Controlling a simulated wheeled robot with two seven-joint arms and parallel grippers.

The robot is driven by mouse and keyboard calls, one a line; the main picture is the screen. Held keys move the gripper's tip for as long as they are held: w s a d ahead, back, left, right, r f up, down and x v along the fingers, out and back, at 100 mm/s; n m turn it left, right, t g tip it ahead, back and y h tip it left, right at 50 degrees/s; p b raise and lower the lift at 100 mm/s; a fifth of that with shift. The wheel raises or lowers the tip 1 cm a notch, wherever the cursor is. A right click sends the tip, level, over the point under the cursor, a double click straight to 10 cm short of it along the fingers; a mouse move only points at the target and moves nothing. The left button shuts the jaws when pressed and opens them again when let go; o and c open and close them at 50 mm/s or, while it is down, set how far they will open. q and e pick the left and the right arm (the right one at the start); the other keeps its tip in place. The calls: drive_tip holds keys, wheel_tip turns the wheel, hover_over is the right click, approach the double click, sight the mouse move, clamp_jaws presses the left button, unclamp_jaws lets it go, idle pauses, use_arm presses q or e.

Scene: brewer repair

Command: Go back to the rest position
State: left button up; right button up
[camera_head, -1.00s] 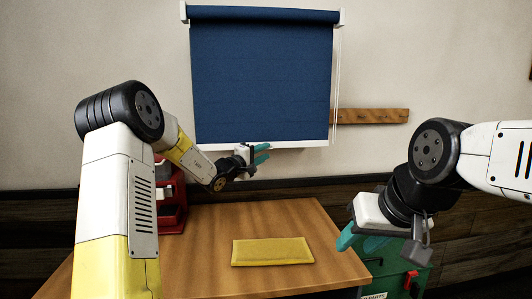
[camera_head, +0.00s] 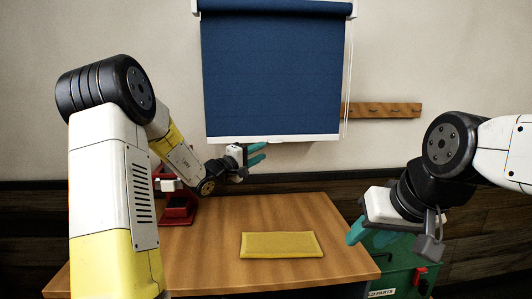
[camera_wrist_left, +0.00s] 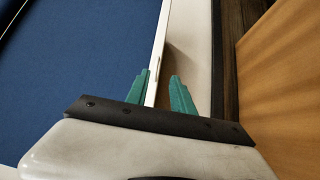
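My left gripper (camera_head: 257,155) is raised above the back of the wooden table, in front of the wall below the blue blind. My right gripper (camera_head: 362,232) hangs at the right, near the table's right edge and over the green bin. Its teal fingers point down and left; whether they are apart is hard to see, and no held object shows.
The wooden table (camera_head: 215,240) carries a yellow mat (camera_head: 282,245) and a red brewer (camera_head: 178,205) at its left, partly behind my left arm. A green parts bin (camera_head: 400,265) stands at the right. A blue blind (camera_head: 270,75) and a hook rail (camera_head: 385,110) are on the wall.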

use_arm(q)
drive_tip(key=s+d+r+m+g+h, duration=0.35)
drive_tip(key=s+d+m+g, duration=0.2)
drive_tip(key=s+d, duration=0.45)
drive_tip(key=s+f+m+g+y, duration=0.2)
drive_tip(key=s+m+g+y, duration=0.3)
drive_tip(key=s, duration=1.1)
drive_tip(key=s+a+f+y, duration=0.4)
drive_tip(key=s+a+y, duration=0.3)
drive_tip(key=s+a, duration=0.6)
drive_tip(key=shift+s+a+t, duration=0.3)
drive_tip(key=shift+s+t, duration=0.1)
drive_tip(key=shift+t, duration=0.05)
